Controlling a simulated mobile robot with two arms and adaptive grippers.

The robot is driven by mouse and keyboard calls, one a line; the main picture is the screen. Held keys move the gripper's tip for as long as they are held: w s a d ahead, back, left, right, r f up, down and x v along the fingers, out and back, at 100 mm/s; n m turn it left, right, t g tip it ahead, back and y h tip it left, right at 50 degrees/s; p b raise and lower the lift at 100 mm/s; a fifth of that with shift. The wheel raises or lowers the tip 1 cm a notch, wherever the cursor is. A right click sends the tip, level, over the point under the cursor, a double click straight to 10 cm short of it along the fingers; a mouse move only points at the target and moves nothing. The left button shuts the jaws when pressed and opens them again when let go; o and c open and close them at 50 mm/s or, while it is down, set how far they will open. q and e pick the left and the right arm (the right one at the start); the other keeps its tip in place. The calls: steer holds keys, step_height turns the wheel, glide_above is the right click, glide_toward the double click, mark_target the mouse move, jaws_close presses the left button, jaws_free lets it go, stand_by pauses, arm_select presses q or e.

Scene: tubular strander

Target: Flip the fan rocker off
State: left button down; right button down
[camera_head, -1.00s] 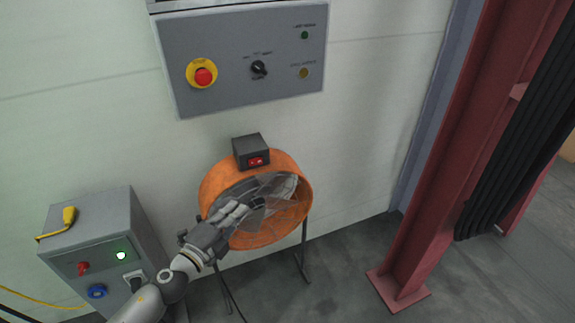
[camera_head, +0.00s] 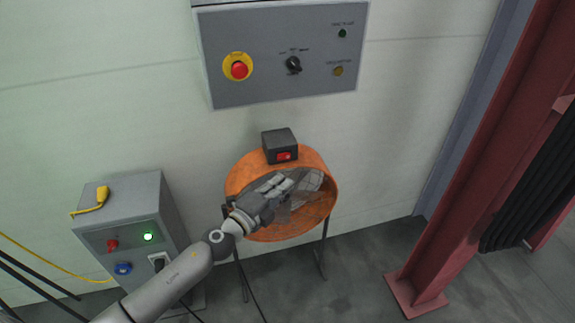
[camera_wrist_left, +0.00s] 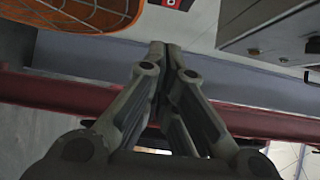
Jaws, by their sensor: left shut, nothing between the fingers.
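The orange drum fan (camera_head: 318,163) stands on thin legs against the wall. A dark switch box (camera_head: 278,141) sits on its top rim and carries the red fan rocker (camera_head: 284,156). The rocker's tilt is too small to tell. My left gripper (camera_head: 285,190) is shut and empty, in front of the fan's face and below the box. In the left wrist view its fingertips (camera_wrist_left: 163,45) meet; the fan guard (camera_wrist_left: 75,12) is at upper left and part of the red rocker (camera_wrist_left: 172,3) shows at the top edge. My right gripper is not in view.
A grey wall panel (camera_head: 270,90) with a red emergency button (camera_head: 239,69) hangs above the fan. A grey cabinet (camera_head: 128,215) with a green light and yellow cable stands left. A red steel column (camera_head: 468,150) rises at right. Floor between fan and column is clear.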

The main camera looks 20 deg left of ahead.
mark_target(288, 166)
arm_select(q)
steer(key=w+b, duration=0.1)
steer(key=w, duration=0.5)
steer(key=shift+w+f, duration=0.1)
steer(key=shift+w, duration=0.1)
steer(key=shift+w+a, duration=0.25)
steer(key=shift+w, duration=0.1)
steer(key=shift+w+r+n+y+p, duration=0.3)
steer(key=shift+r+n+y+p, duration=0.1)
steer(key=shift+y+p, duration=0.2)
steer(key=shift+f+b, duration=0.25)
steer(key=shift+b, duration=0.05)
steer(key=shift+f, duration=0.1)
